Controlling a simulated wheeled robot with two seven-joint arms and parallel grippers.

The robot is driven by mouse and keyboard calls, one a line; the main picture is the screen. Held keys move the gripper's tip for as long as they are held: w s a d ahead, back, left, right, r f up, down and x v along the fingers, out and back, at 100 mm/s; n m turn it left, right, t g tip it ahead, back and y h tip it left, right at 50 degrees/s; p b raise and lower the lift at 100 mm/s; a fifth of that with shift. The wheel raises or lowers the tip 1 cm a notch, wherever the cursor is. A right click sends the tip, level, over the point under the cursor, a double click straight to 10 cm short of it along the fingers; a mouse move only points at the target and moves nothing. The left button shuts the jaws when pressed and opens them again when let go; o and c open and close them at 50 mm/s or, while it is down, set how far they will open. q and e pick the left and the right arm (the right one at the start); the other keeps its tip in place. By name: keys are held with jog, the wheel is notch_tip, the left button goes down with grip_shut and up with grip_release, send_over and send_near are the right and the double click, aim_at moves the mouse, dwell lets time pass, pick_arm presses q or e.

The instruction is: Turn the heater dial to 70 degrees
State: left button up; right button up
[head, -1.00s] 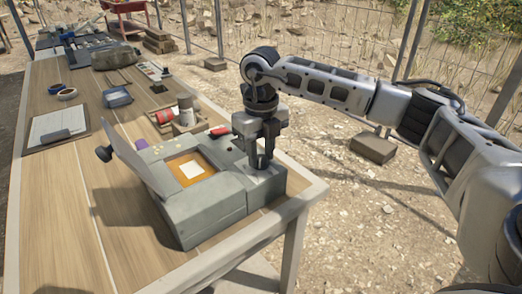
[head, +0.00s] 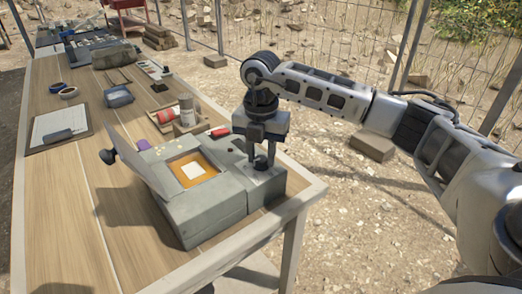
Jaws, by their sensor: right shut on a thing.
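The heater (head: 212,213) is a grey-green box on the near end of the wooden table, with its lid tilted open on the left. An orange-framed recess with a pale square (head: 193,170) shows inside it. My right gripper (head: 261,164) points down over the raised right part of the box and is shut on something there. The dial is hidden by the fingers, so its setting cannot be read. My left gripper is not in view.
A small wooden tray (head: 177,132) with a red-and-white can stands behind the box, beside a red object (head: 220,132). The table's front left is clear.

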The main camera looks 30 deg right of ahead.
aim_at(261, 158)
jog(key=shift+w+r+m, duration=0.1)
jog(key=shift+r+m, duration=0.05)
jog(key=shift+m, duration=0.95)
pick_arm(q)
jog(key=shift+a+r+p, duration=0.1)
jog(key=shift+p, duration=0.25)
pick_arm(e)
jog(key=shift+m, duration=0.9)
jog(key=o, duration=1)
jog(key=shift+c, duration=0.2)
pick_arm(q)
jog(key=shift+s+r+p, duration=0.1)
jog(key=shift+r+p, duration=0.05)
jog(key=shift+p, duration=0.2)
pick_arm(e)
notch_tip(261, 158, up, 16)
